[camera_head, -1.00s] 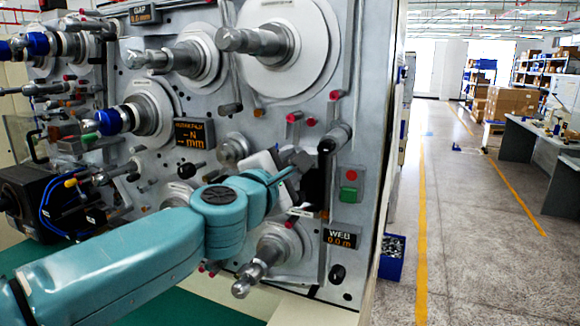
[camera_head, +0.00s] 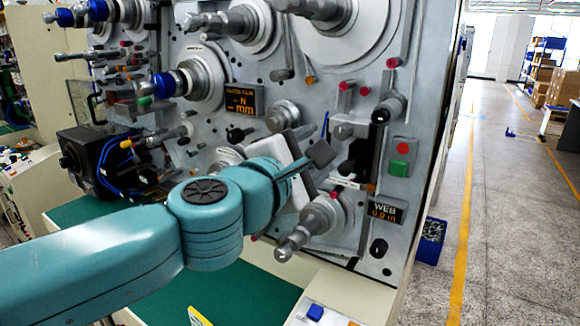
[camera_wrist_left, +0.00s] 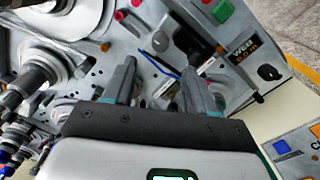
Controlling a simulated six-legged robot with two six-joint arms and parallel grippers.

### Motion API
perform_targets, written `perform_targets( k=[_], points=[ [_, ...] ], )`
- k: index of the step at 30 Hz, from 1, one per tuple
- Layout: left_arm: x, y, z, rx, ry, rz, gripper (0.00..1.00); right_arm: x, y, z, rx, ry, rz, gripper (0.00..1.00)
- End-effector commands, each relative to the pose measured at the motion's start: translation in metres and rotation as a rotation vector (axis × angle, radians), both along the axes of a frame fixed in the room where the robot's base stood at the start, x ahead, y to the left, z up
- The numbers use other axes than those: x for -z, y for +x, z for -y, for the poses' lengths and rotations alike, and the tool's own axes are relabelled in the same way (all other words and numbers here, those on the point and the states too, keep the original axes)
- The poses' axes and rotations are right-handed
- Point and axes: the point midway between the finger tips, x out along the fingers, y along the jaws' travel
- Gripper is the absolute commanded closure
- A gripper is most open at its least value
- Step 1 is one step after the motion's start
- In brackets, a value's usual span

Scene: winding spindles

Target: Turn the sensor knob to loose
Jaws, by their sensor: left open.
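My left gripper (camera_head: 308,165) reaches in front of the grey machine panel in the head view. In the left wrist view its two dark fingers (camera_wrist_left: 158,78) are spread apart with nothing held between them. A small black knob (camera_wrist_left: 160,41) on a grey fitting shows beyond the fingertips, with a thin blue strip (camera_wrist_left: 160,65) just below it. The blue strip also shows in the head view (camera_head: 325,124), above the gripper. No label marks which part is the sensor knob, and my gripper hides part of this area. My right gripper is out of view.
Shafts and rollers stick out around the gripper, including a lower spindle (camera_head: 308,232). The WEB display (camera_head: 385,212), green button (camera_head: 399,168) and another black knob (camera_head: 379,248) are to the right. A black box (camera_head: 95,160) stands left.

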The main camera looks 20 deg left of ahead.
Motion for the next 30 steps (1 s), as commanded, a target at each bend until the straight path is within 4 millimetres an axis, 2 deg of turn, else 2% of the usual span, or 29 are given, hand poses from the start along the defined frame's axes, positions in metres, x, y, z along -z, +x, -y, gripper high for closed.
perform_targets(
  k=[3, 10, 15, 30],
  points=[
    [-0.003, -0.029, -0.006, 0.001, -0.001, 0.002, 0.43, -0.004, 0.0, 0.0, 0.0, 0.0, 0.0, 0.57],
    [-0.001, -0.061, -0.012, 0.0, 0.0, 0.001, 0.43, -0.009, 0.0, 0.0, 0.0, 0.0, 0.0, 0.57],
    [0.0, -0.066, -0.014, -0.001, -0.001, -0.001, 0.43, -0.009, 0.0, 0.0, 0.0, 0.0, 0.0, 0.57],
    [0.0, -0.066, -0.013, -0.001, 0.0, 0.0, 0.43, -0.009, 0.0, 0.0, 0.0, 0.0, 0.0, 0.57]
  ],
)
